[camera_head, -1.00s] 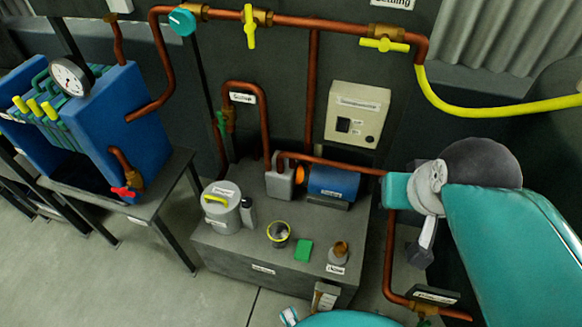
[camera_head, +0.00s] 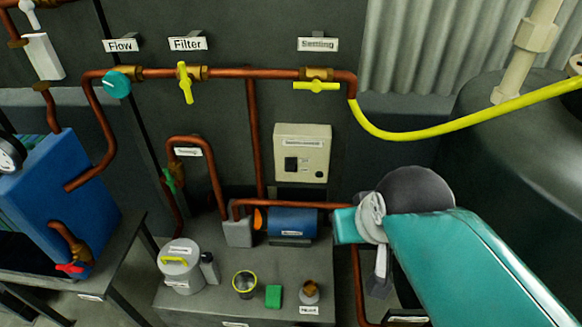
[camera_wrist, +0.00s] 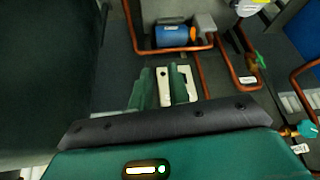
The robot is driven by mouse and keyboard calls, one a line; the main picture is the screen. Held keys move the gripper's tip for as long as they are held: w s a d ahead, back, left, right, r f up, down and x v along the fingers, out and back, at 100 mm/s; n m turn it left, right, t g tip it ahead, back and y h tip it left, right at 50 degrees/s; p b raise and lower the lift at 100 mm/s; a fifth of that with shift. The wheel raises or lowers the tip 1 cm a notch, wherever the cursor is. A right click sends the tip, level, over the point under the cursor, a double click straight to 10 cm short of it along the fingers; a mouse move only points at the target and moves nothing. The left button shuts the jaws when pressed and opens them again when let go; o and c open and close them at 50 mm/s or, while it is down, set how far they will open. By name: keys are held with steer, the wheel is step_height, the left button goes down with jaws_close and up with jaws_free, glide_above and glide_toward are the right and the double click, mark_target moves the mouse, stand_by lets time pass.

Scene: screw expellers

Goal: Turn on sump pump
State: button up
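The sump pump, a blue motor (camera_head: 292,222) with a grey pump head (camera_head: 238,232), sits on top of a grey tank in the head view. It also shows in the wrist view (camera_wrist: 175,36). On the wall above it is a beige control box (camera_head: 302,142) with a label, a black switch (camera_head: 291,164) and a small round dark knob (camera_head: 319,174). In the wrist view my gripper (camera_wrist: 162,90) has two green fingers apart, with the beige box (camera_wrist: 163,84) showing between and beyond them. No contact is visible.
Copper pipes (camera_head: 255,130) run beside and below the control box. A yellow hose (camera_head: 440,130) crosses at right toward a dark tank (camera_head: 530,160). A white canister (camera_head: 182,268), a yellow-rimmed cup (camera_head: 245,284) and a green block (camera_head: 273,296) stand on the grey tank.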

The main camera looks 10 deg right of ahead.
steer(key=shift+w+d, duration=0.1)
steer(key=shift+w, duration=0.05)
jaws_close()
steer(key=w+d+f+n+t, duration=0.2)
steer(key=w+n, duration=0.2)
steer(key=w, duration=0.4)
steer(key=w+d+f+n+t, duration=0.2)
steer(key=w+f+n, duration=0.1)
steer(key=w, duration=0.5)
steer(key=w+d+f+n+t, duration=0.2)
steer(key=w+n, duration=0.2)
steer(key=w, duration=0.4)
steer(key=w+a+f+n+t+y, duration=0.1)
steer(key=a+f+n+y, duration=0.1)
steer(key=f+n+y, duration=0.2)
steer(key=w+a+f+n+t+y, duration=0.1)
steer(key=a+f+n+y, duration=0.2)
steer(key=f+n+y, duration=0.2)
step_height(320, 180, down, 7)
steer(key=n, duration=0.3)
steer(key=shift+w+a+r+n+y, duration=0.2)
steer(key=shift+w+a+n+y, duration=0.1)
steer(key=shift+a+n, duration=0.1)
